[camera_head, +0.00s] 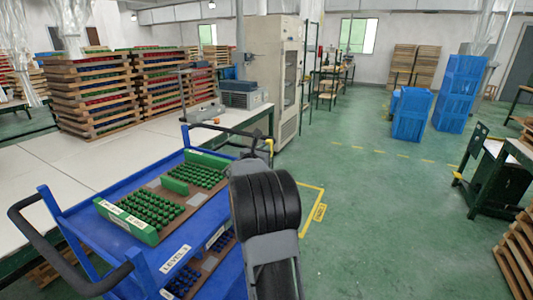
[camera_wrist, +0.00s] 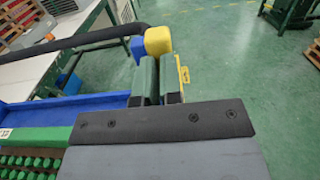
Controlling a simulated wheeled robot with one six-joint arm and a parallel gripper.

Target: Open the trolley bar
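The blue trolley (camera_head: 165,262) stands at the lower left in the head view, with a black bar (camera_head: 215,126) at its far end. In the wrist view this black bar (camera_wrist: 85,40) runs to a blue corner post (camera_wrist: 137,47) with a yellow cap (camera_wrist: 158,40). My gripper (camera_wrist: 160,62) has two grey-green fingers with a narrow gap between them and nothing visible in it. Its tips are close to the yellow cap; I cannot tell whether they touch. A yellow bracket (camera_wrist: 183,75) shows beside the right finger.
A brown tray of green parts (camera_head: 150,190) lies on the trolley's top level, with blue parts below. A long white table (camera_head: 90,160) carries stacked wooden trays (camera_head: 95,90). Blue crates (camera_head: 410,115) stand at the right.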

